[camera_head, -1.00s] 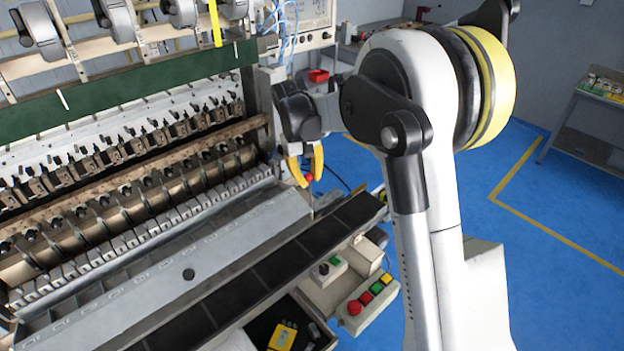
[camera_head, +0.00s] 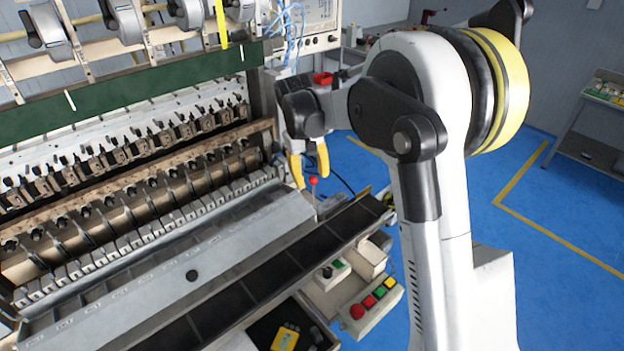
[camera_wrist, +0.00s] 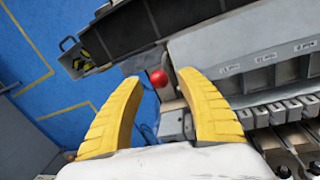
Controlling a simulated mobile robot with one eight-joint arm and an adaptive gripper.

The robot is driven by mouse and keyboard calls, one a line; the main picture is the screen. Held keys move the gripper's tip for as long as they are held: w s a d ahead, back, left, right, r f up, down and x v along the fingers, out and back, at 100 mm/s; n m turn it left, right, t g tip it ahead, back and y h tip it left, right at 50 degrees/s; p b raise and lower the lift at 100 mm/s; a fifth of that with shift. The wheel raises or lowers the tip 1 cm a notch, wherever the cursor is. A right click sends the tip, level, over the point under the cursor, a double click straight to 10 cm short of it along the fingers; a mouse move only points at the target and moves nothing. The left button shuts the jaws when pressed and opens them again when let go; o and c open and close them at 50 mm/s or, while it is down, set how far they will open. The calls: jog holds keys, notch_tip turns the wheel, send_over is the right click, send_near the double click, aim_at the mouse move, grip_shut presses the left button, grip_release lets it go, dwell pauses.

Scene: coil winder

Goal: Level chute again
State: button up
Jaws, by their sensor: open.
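The chute appears as a long pale grey trough (camera_head: 215,250) with labels along the front of the winder; I cannot tell from the view whether it is level. At its right end a lever with a red ball knob (camera_head: 313,181) stands on a thin rod. My gripper (camera_head: 311,179) is open, with its yellow fingers pointing down at the knob. In the wrist view the red knob (camera_wrist: 158,78) shows between the open fingertips, with a gap on both sides. Whether it lies level with the tips or beyond them is unclear. The chute's end (camera_wrist: 225,50) is at upper right there.
A black segmented rail (camera_head: 255,285) runs along the chute's front. Below it are a control box with coloured buttons (camera_head: 372,300) and a yellow device (camera_head: 285,337). The winder's row of clamps (camera_head: 130,225) lies behind. Blue floor (camera_head: 560,240) is open at right.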

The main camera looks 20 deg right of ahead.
notch_tip(320, 180, up, 10)
jog(key=a, duration=0.1)
jog(key=shift+s+a+r, duration=0.2)
jog(key=shift+a+r, duration=0.05)
jog(key=shift+a, duration=0.15)
jog(key=s+t+y+b, duration=0.1)
jog(key=s+t+b, duration=0.3)
jog(key=s, duration=1)
jog(key=s+f+m+t+y+b, duration=0.1)
jog(key=s+f+b, duration=0.4)
jog(key=s+f, duration=0.6)
jog(key=s+m+t, duration=0.1)
jog(key=s, duration=0.2)
jog(key=shift+s+d+t, duration=0.2)
jog(key=shift+t, duration=0.2)
jog(key=shift+d, duration=0.1)
